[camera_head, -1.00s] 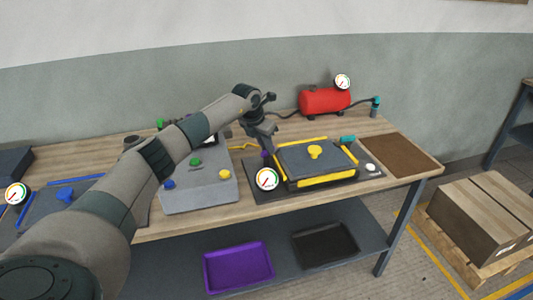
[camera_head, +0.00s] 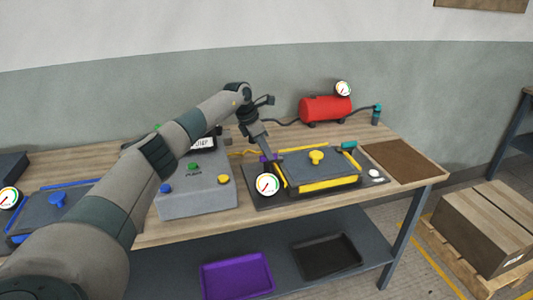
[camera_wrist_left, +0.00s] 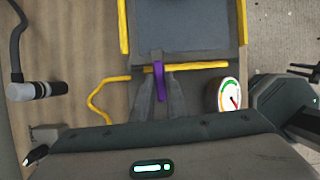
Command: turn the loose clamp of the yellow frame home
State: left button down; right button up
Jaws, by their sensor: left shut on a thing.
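The yellow frame (camera_head: 328,184) lies around a dark mould with a yellow knob (camera_head: 316,157) on top, on a dark base plate on the bench. A purple clamp (camera_head: 268,158) stands at its left edge. My left gripper (camera_head: 266,152) reaches down onto this clamp from above. In the left wrist view the clamp (camera_wrist_left: 159,80) shows as a purple bar between the fingertips, crossing the frame's yellow edge bar (camera_wrist_left: 200,66); the fingers are shut on it. A teal clamp (camera_head: 348,147) is at the far right corner.
A round gauge (camera_head: 267,185) stands close to the frame's front left corner. A grey box with coloured knobs (camera_head: 198,198) is left of it. A red tank (camera_head: 325,108) with a hose stands behind. A brown mat (camera_head: 402,160) lies at the right.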

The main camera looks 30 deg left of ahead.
pick_arm(q)
jog(key=shift+r, duration=0.1)
jog(key=c, duration=1.8)
grip_release()
jog(key=shift+o, duration=0.2)
